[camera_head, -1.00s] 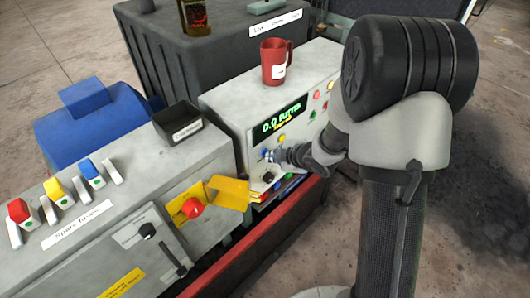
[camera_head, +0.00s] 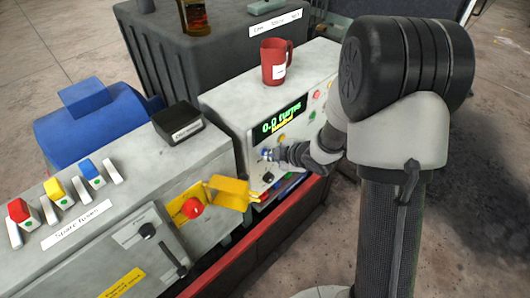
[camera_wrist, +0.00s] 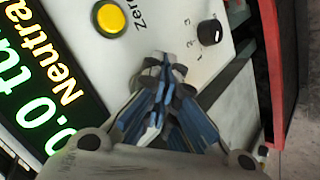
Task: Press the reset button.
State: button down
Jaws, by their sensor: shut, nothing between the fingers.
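My gripper (camera_head: 268,155) is shut and empty, its blue fingertips close together at the front of the grey control panel (camera_head: 228,124). In the wrist view the fingertips (camera_wrist: 165,70) are over the panel face, between a yellow button (camera_wrist: 110,18) labelled "Zero" and a black knob (camera_wrist: 210,33) marked with numbers. I cannot tell whether the tips touch the panel. The yellow button also shows in the head view (camera_head: 281,137), above the gripper. No label reading reset is legible, and the fingers hide the panel part beneath them.
The green display (camera_head: 279,118) reads "0.0 turns" and "Neutral". A red mug (camera_head: 275,62) stands on the panel box. A red mushroom button (camera_head: 193,208) and yellow flap (camera_head: 230,192) are at the left. A red frame (camera_head: 290,213) runs below the panel.

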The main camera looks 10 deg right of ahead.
jog(key=shift+s+d, duration=0.4)
jog(key=shift+s, duration=0.2)
jog(key=s+d, duration=0.1)
jog(key=s, duration=0.1)
jog(key=s+d, duration=0.2)
dwell(0.3)
dwell(0.7)
